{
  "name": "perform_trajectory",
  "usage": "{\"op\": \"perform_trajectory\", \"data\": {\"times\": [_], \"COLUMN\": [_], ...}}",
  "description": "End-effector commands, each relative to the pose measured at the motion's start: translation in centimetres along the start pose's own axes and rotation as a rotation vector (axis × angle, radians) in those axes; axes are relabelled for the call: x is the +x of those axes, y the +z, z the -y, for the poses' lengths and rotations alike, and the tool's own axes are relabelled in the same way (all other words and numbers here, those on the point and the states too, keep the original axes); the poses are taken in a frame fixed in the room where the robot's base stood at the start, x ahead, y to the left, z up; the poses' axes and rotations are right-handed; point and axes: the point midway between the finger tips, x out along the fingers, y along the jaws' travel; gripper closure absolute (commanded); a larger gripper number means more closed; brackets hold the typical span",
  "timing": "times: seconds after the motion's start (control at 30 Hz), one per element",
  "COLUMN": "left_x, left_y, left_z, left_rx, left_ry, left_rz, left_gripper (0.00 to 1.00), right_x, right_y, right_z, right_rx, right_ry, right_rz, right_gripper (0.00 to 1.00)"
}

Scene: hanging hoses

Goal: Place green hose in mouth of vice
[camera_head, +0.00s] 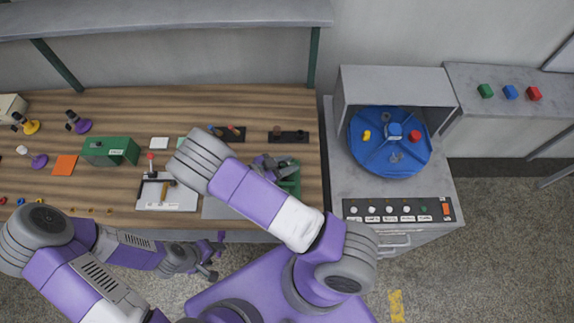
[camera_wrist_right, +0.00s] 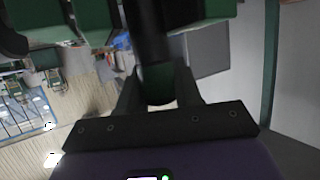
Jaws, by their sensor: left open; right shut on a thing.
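The green vice (camera_head: 290,184) stands on the workbench, partly hidden behind my right arm in the head view. Grey and dark parts crowd beside it, and the vice's mouth is not clear there. In the right wrist view, my right gripper (camera_wrist_right: 158,78) is shut on a dark cylindrical piece with a green section (camera_wrist_right: 157,92), apparently the green hose. Large green blocks, probably the vice, fill the upper edge of that view. Whether the hose is between the jaws, I cannot tell. My left gripper (camera_head: 207,264) is open and empty in front of the bench edge.
The workbench (camera_head: 70,185) carries a green box (camera_head: 110,151), an orange square (camera_head: 65,165) and a white lever device (camera_head: 167,195). A dark rack (camera_head: 289,137) lies behind the vice. A cabinet with a blue round fixture (camera_head: 390,160) stands at the right.

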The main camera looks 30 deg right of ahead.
Motion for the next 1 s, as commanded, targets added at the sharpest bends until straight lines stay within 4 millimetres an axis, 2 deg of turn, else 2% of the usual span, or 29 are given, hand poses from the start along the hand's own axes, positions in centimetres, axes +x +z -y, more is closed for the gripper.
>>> {"op": "perform_trajectory", "data": {"times": [0.03, 0.07, 0.1, 0.23, 0.5, 0.63, 0.77, 1.0], "left_x": [0.1, 0.1, 0.1, 0.1, 0.1, 0.1, 0.2, 0.4], "left_y": [0.0, 0.0, 0.0, 0.0, 0.0, 0.0, 0.0, 0.0], "left_z": [0.0, 0.0, 0.0, 0.0, 0.0, 0.0, 0.1, 0.1], "left_rx": [0.0, 0.0, 0.0, 0.0, 0.0, 0.0, 0.0, 0.0], "left_ry": [0.0, 0.0, 0.0, 0.0, 0.0, 0.0, 0.0, 0.0], "left_rz": [0.0, 0.0, 0.0, 0.0, 0.0, 0.0, 0.0, 0.0], "left_gripper": [0.4, 0.4, 0.4, 0.4, 0.4, 0.4, 0.4, 0.4], "right_x": [0.1, 0.1, 0.1, 0.1, 0.1, -0.7, -2.9, -8.1], "right_y": [0.9, 0.9, 1.0, 0.9, 0.7, 0.7, 0.6, 0.6], "right_z": [-0.4, -0.5, -0.5, -0.4, -0.3, -0.2, -0.2, -0.2], "right_rx": [-0.011, -0.012, -0.013, -0.012, -0.009, -0.007, -0.005, -0.007], "right_ry": [0.007, 0.007, 0.008, 0.006, 0.005, 0.003, 0.001, 0.002], "right_rz": [0.022, 0.022, 0.022, 0.02, 0.017, 0.019, 0.021, 0.02], "right_gripper": [1.0, 1.0, 0.61, 0.41, 0.41, 0.41, 0.41, 0.41]}}
